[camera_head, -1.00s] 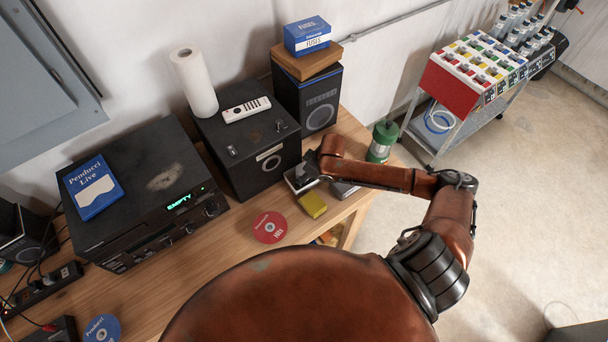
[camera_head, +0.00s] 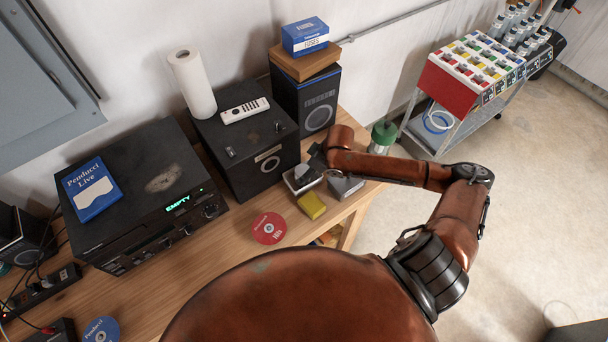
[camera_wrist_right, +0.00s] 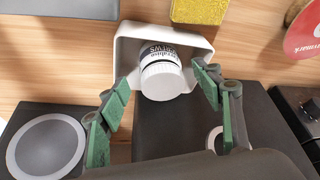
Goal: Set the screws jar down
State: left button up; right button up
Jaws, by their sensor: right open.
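The screws jar (camera_wrist_right: 165,72) has a white lid and a dark band with lettering ending in "WS". In the right wrist view it is within the rim of a small white tray (camera_wrist_right: 124,45) on the wooden bench. My right gripper (camera_wrist_right: 164,88) is open, its green-padded fingers spread on either side of the jar with gaps. In the head view the tray (camera_head: 289,182) is by the black speaker, with a greyish shape in it that I cannot make out clearly. My right gripper (camera_head: 318,157) is small and dark there, partly hidden by my arm. My left gripper is not in view.
A yellow sponge (camera_head: 311,206), a grey block (camera_head: 345,186) and a red disc (camera_head: 269,228) lie near the tray. A green lantern-like item (camera_head: 383,136) is beyond my arm. Bare bench (camera_head: 232,236) lies left of the disc.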

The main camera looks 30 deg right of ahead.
jog(key=v, duration=0.6)
jog(key=shift+r, duration=0.15)
